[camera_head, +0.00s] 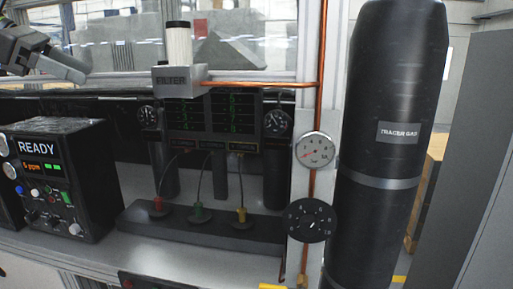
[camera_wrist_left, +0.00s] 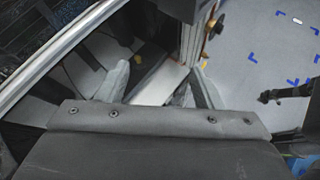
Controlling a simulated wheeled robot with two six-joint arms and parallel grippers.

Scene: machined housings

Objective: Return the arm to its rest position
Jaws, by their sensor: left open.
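My left gripper (camera_head: 66,66) shows at the upper left of the head view, in front of the window frame and above the bench. Its grey fingers point right and down, and nothing is seen between them. In the left wrist view my left gripper (camera_wrist_left: 160,78) has its two fingers spread apart and empty, with a pale bench edge and the floor beyond them. My right gripper is in neither view.
A black READY unit (camera_head: 85,180) stands on the bench (camera_head: 100,255) at left. A filter block (camera_head: 180,78), copper pipe (camera_head: 260,85), dark dials panel (camera_head: 212,120) and hose base (camera_head: 200,225) fill the middle. A tall black tracer gas cylinder (camera_head: 385,130) stands at right.

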